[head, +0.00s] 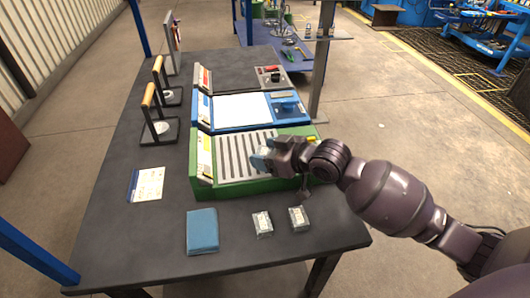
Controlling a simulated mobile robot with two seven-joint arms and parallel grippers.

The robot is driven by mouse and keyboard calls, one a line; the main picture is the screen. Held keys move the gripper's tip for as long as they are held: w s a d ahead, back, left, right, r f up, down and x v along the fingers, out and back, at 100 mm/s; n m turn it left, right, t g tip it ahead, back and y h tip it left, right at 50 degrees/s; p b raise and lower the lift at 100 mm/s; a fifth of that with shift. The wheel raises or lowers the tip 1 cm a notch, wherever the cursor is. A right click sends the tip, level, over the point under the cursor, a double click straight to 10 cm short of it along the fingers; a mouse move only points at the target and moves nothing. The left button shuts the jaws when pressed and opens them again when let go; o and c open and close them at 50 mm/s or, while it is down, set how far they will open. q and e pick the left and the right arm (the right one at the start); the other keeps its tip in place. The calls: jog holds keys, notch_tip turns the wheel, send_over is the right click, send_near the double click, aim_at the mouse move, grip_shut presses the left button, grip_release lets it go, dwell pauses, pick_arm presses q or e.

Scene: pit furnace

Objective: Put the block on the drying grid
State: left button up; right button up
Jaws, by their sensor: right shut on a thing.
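The drying grid (230,158) is a green-framed unit with pale slats, at the middle of the dark table. My right gripper (265,158) reaches in from the right and is at the grid's right side. It is shut on a small pale block (264,150), mostly hidden by the fingers. I cannot tell whether the block touches the slats or is just above them. My left gripper is not in view.
Two small pale blocks (262,224) (299,218) and a blue flat pad (202,230) lie at the table's front. A paper sheet (147,185) and wooden-handled stands (158,125) are at left. A blue tray unit (242,107) stands behind the grid.

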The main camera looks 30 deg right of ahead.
jog(key=shift+r, duration=0.1)
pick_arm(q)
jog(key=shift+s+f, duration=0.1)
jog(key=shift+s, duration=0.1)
pick_arm(e)
jog(key=o, duration=1.1)
jog(key=shift+o, duration=0.2)
jog(key=shift+r, duration=0.1)
jog(key=shift+s+d+r, duration=0.15)
jog(key=shift+s, duration=0.1)
pick_arm(q)
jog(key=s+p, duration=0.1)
jog(key=p, duration=0.2)
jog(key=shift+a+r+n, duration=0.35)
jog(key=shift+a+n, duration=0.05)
pick_arm(e)
jog(key=v, duration=1.1)
jog(key=shift+s+d, duration=0.1)
